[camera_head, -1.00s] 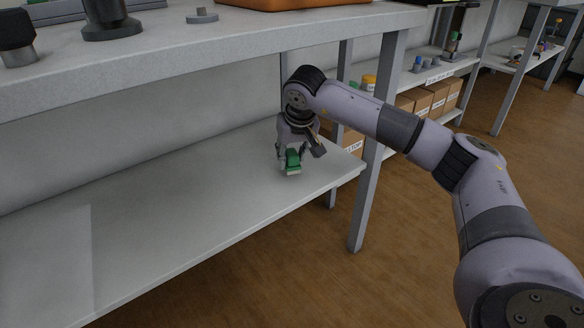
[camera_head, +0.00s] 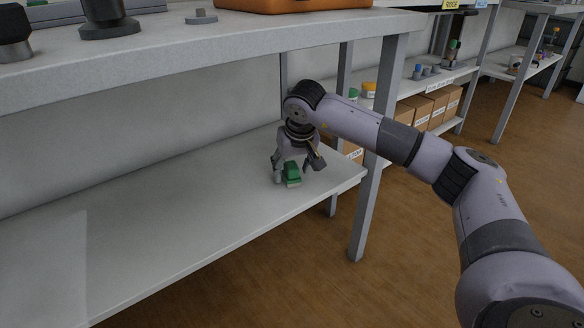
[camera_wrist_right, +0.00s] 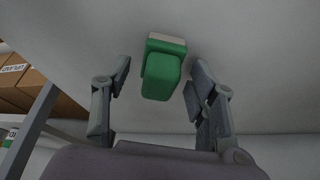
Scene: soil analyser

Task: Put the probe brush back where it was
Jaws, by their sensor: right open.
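The probe brush (camera_head: 292,173) is a small green block with a pale edge along its bottom. It rests on the lower shelf (camera_head: 170,215) near the shelf's right end. My right gripper (camera_head: 291,178) is open around the brush. In the right wrist view the brush (camera_wrist_right: 162,72) lies between the spread fingers (camera_wrist_right: 155,85), with a gap visible on both sides. My left gripper is not in view.
The upper bench top (camera_head: 200,48) runs above the lower shelf. A grey table leg (camera_head: 373,150) stands just right of the shelf end. Cardboard boxes (camera_head: 425,108) stand on a shelf behind. The lower shelf's left part is clear.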

